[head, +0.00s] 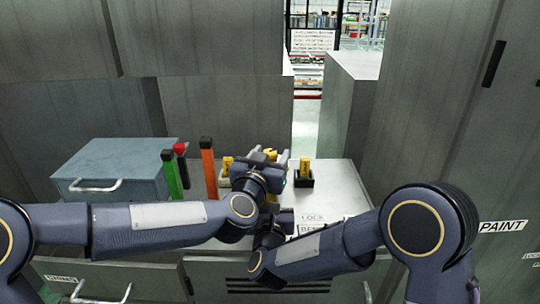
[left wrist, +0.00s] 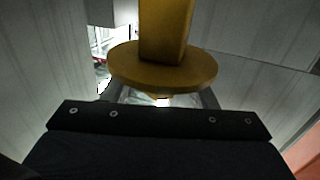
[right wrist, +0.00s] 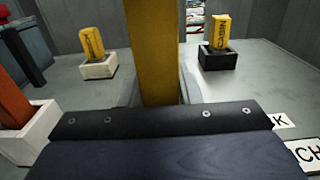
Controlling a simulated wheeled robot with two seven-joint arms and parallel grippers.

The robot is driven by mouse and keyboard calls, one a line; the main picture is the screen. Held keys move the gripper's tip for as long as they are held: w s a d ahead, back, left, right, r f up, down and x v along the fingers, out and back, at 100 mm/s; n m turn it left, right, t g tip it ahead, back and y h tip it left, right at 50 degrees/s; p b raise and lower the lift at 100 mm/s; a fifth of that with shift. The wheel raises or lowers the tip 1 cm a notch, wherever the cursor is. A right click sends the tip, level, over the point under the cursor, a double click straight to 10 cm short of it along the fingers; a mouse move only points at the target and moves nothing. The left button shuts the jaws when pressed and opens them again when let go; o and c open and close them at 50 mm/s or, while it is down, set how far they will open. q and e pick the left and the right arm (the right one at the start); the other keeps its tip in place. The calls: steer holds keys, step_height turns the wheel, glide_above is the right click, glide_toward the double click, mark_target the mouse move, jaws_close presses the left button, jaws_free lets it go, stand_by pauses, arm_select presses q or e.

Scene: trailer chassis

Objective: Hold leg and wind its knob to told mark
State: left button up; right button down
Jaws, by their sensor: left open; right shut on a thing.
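The yellow leg (right wrist: 155,50) stands upright in the right wrist view, directly before my right gripper (right wrist: 158,98), which is shut on it. In the left wrist view a yellow post with a round, flat disc-shaped knob (left wrist: 162,70) is between and just beyond the fingers of my left gripper (left wrist: 165,97), which is open. In the head view the left gripper (head: 268,160) is above the right one, and only a bit of yellow shows over it. My arms hide most of the leg there, and no mark can be read on it.
A yellow block stands in a white holder (right wrist: 99,69) and another in a black holder (right wrist: 219,60). An orange post (head: 208,165), green post (head: 171,175) and red post (head: 181,160) stand left. A grey-blue box (head: 110,165) is farther left. A LOCK label (head: 313,217) lies on the bench.

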arm_select(q)
steer(key=shift+w, duration=0.1)
steer(key=c, duration=1)
steer(key=shift+o, duration=0.2)
steer(key=shift+r, duration=0.1)
steer(key=shift+h, duration=0.3)
